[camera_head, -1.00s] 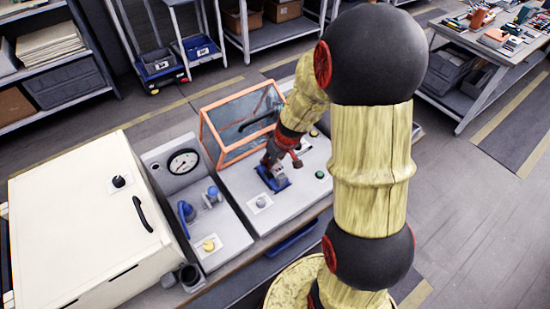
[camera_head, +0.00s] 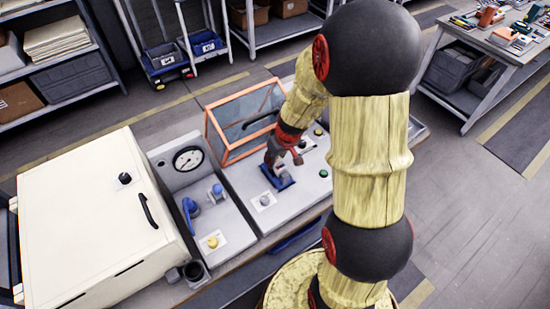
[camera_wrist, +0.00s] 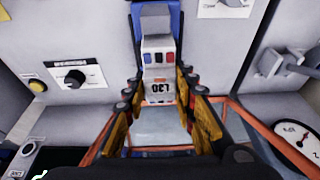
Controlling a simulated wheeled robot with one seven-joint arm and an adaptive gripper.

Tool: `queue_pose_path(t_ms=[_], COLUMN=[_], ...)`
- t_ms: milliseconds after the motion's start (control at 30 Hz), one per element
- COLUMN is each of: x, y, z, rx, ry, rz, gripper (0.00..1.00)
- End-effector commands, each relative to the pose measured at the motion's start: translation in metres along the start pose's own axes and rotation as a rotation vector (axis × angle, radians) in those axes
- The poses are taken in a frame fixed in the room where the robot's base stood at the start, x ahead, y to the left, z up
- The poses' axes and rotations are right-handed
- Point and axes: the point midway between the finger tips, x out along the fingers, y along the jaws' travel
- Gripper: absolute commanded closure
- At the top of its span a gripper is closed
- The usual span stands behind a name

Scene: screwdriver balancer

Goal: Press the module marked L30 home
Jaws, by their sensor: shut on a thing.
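The module marked L30 (camera_wrist: 158,60) is a pale grey block with small blue and red parts on it, and its label reads upside down in the wrist view. My gripper (camera_wrist: 160,84) has a finger on each side of it and is shut on it. A blue holder (camera_wrist: 176,22) shows behind and around the module's far end. In the head view my gripper (camera_head: 277,158) is low over the blue holder (camera_head: 283,180) on the grey bench panel. The module is mostly hidden there, and I cannot tell how deep it sits.
An orange-framed clear guard (camera_head: 228,153) stands just behind-left of my gripper. Left are a pressure gauge (camera_head: 188,158), a blue valve handle (camera_head: 190,208) and a cream cabinet (camera_head: 90,215). A black knob (camera_wrist: 74,78) and a green button (camera_head: 323,173) are on the panel.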

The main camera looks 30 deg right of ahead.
Motion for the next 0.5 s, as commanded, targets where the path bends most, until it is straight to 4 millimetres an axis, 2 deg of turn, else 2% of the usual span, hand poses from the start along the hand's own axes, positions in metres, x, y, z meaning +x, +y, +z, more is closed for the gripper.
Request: queue_pose_path(t_ms=[500], x=[-0.0021], y=[0.0016], z=[-0.0032], rx=[0.004], ry=[-0.019], rz=[0.0], gripper=[1.0])
